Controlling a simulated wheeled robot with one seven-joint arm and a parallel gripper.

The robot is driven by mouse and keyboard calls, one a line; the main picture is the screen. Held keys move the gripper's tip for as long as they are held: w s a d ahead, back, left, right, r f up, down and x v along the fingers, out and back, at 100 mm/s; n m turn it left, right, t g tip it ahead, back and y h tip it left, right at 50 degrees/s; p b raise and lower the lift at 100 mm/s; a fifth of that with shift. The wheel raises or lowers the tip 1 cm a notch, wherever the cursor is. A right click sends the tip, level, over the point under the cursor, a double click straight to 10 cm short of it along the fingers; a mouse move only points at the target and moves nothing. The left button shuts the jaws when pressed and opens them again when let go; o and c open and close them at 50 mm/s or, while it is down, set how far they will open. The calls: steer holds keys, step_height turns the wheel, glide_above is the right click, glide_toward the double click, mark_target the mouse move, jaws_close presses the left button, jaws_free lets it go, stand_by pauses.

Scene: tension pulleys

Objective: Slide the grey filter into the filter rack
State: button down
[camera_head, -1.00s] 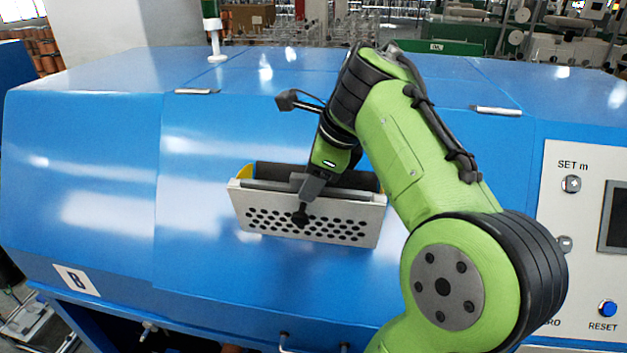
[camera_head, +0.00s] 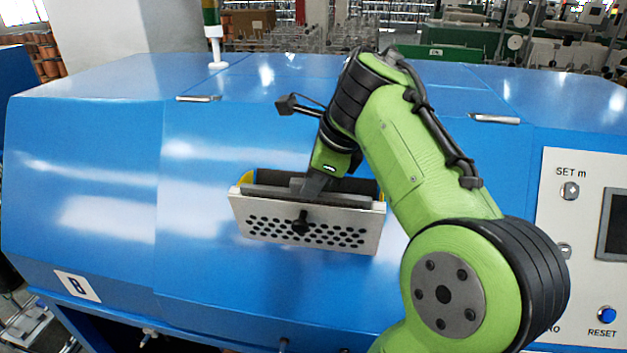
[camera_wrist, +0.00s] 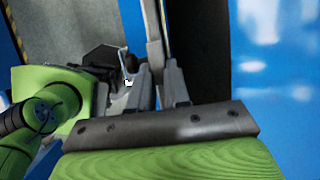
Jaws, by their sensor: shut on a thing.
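The filter rack (camera_head: 343,235) is a light metal, perforated front with a black knob (camera_head: 300,222) and yellow sides, set in the sloping blue machine face. It leans out, with a dark opening behind it. The grey filter (camera_head: 264,192) shows as a dark grey strip along the rack's upper edge, just behind the perforated front. Its lower part is hidden. My gripper (camera_head: 314,188) reaches down from above and is shut on the filter near the middle of its upper edge. In the wrist view my gripper (camera_wrist: 161,85) has its two fingers close together on a thin edge.
The blue machine (camera_head: 90,200) fills most of the head view. A control panel (camera_head: 572,230) with a screen and buttons stands at the right. Metal handles (camera_head: 198,98) sit on the upper edge. The machine face left of the rack is clear.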

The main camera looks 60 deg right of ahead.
steer(key=shift+s+a+r+p, duration=0.1)
steer(key=shift+a+r+p, duration=0.05)
steer(key=shift+r+p, duration=0.6)
steer(key=shift+s+a+r+p, duration=0.15)
steer(key=shift+r+p, duration=0.35)
steer(key=shift+r, duration=0.35)
steer(key=shift+w, duration=0.1)
steer(key=shift+d+p, duration=0.1)
steer(key=shift+p, duration=0.35)
steer(key=shift+a+r+p, duration=0.2)
steer(key=shift+r+p, duration=0.2)
steer(key=shift+r, duration=0.6)
steer(key=shift+a+r+p, duration=0.2)
steer(key=shift+r+p, duration=0.15)
steer(key=shift+r, duration=0.65)
steer(key=shift+s+a+r, duration=0.15)
steer(key=shift+a+r, duration=0.05)
steer(key=shift+r, duration=0.8)
steer(key=shift+s+a+r, duration=0.1)
steer(key=shift+a+r, duration=0.1)
steer(key=shift+r, duration=0.85)
